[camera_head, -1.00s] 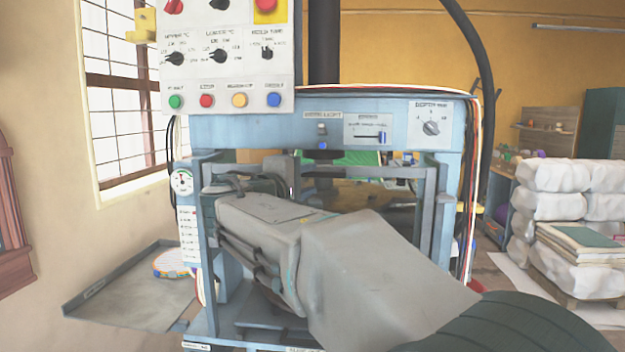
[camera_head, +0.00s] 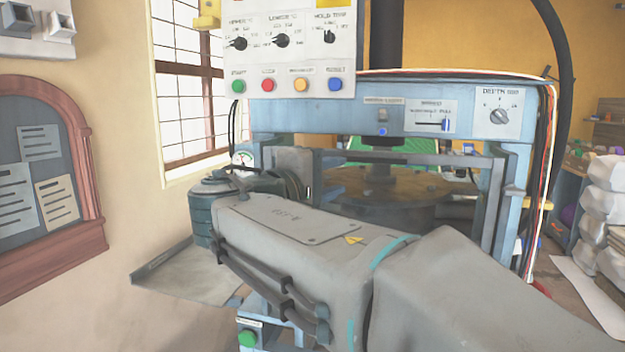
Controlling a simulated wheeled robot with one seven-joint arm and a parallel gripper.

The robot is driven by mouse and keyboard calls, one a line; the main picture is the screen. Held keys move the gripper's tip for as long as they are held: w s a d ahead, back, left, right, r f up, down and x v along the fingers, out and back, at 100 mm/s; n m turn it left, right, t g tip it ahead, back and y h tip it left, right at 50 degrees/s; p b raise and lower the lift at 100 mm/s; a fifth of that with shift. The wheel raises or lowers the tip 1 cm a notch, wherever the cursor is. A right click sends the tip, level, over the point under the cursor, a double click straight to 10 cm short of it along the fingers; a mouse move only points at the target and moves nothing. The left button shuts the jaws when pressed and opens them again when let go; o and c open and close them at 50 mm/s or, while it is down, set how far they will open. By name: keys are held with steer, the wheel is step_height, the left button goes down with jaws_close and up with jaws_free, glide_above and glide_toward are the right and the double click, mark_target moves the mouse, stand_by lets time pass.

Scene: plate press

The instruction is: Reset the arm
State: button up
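My arm crosses the camera_head view from the lower right to the left, in front of the blue plate press (camera_head: 330,118). Its far end is at the press's left front, above the metal side tray (camera_head: 200,272). My gripper's fingers cannot be made out, so I cannot see whether they are open or hold anything. Behind the arm, a round platen (camera_head: 385,205) shows inside the press frame, with a green panel (camera_head: 395,148) behind it.
A white control panel (camera_head: 290,60) with knobs and coloured buttons hangs at the press's upper left. A framed notice board (camera_head: 40,180) is on the left wall. White wrapped stacks (camera_head: 605,195) stand at the right. Cables run down the press's right side.

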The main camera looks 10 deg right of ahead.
steer(key=s+d+f+m+g+y+p, duration=0.1)
steer(key=s+d+f+g+y+p, duration=0.3)
steer(key=f, duration=0.4)
steer(key=s+a+f+m+g+y+p, duration=0.2)
steer(key=s+f+m+g+y+p, duration=0.2)
steer(key=s+f, duration=0.9)
steer(key=s+m+y+p, duration=0.1)
steer(key=m+y+p, duration=0.2)
steer(key=y+p, duration=0.2)
steer(key=shift+a+f+g+y, duration=0.35)
steer(key=shift+a+g+y, duration=0.05)
steer(key=shift+s, duration=0.1)
steer(key=shift+c, duration=0.3)
